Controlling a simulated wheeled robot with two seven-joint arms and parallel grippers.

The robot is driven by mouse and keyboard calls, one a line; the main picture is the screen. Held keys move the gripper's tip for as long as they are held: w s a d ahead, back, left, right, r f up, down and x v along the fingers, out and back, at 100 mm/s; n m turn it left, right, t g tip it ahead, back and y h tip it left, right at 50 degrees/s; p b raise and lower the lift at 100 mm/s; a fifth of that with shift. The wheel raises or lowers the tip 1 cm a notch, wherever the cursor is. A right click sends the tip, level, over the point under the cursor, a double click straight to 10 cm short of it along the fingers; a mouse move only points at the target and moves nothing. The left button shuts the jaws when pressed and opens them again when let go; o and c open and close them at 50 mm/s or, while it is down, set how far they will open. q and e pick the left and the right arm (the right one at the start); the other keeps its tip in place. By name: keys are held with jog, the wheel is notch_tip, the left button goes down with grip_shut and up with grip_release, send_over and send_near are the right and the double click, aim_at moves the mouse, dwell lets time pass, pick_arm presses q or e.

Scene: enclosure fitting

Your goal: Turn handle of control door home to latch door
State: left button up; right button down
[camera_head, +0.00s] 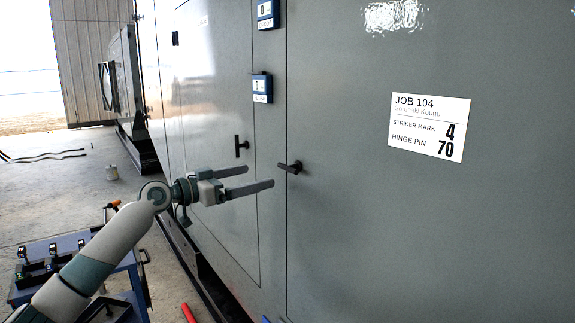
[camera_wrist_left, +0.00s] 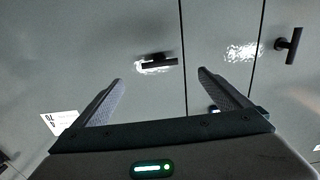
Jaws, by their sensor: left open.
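A dark lever handle (camera_head: 291,167) sits near the left edge of the large grey door (camera_head: 430,230) and lies roughly level. In the left wrist view this handle (camera_wrist_left: 160,62) shows ahead, between the fingertip directions. A second dark handle (camera_head: 240,146) stands upright on the narrower door to the left, and shows at the right of the left wrist view (camera_wrist_left: 290,45). I cannot tell which door is the control door. My left gripper (camera_head: 260,177) is open and empty, its fingers pointing at the level handle, apart from it. My right gripper is out of view.
A white job label (camera_head: 430,126) is on the large door. Blue-and-white tags (camera_head: 262,88) are fixed above the handles. A blue cart (camera_head: 70,245) with small devices stands at lower left. A red object (camera_head: 189,313) lies low. Open floor lies farther left.

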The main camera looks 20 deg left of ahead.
aim_at(285, 169)
pick_arm(q)
jog(key=p+x, duration=0.4)
jog(key=x, duration=0.7)
jog(key=shift+w+d+r, duration=0.1)
jog(key=shift+d, duration=0.1)
jog(key=shift+w+d+p, duration=0.3)
jog(key=shift+w+p, duration=0.05)
jog(key=shift+w, duration=0.1)
jog(key=c, duration=1)
